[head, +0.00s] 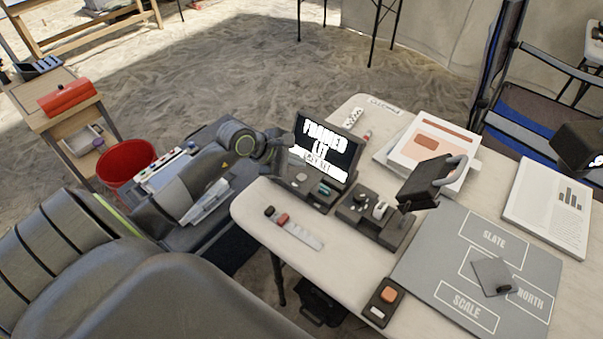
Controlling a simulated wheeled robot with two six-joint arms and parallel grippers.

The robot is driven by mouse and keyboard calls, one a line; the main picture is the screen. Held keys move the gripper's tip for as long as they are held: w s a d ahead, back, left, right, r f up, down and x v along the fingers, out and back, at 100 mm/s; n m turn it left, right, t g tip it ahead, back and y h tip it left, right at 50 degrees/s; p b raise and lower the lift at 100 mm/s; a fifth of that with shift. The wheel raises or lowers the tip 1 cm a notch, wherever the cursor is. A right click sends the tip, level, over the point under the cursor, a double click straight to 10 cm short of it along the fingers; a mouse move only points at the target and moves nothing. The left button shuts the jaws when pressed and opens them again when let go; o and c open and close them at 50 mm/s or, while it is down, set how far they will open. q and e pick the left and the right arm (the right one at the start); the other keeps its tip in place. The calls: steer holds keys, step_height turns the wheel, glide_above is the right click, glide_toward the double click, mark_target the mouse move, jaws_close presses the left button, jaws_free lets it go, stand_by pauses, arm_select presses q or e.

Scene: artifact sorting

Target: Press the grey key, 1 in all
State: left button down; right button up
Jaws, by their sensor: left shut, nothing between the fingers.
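A small dark console (312,196) stands on the pale table, with a lit screen (327,145) showing white letters on black. On its base in front of the screen are a small light grey key (301,177) and a teal key (324,188). My left gripper (292,157) is at the left edge of the screen, just behind and above the grey key. It is shut and empty. The wrist and screen partly hide its tips, and I cannot tell whether they touch the console.
Right of the console is a dark block (375,218) with small parts. A strip (296,229), an orange-button box (383,303), a labelled grey board (478,262), a dark-headed stand (428,182) and papers (548,205) share the table. A red bucket (126,160) stands at left.

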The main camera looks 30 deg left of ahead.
arm_select(q)
steer(key=shift+r+p, duration=0.5)
steer(key=shift+r, duration=0.8)
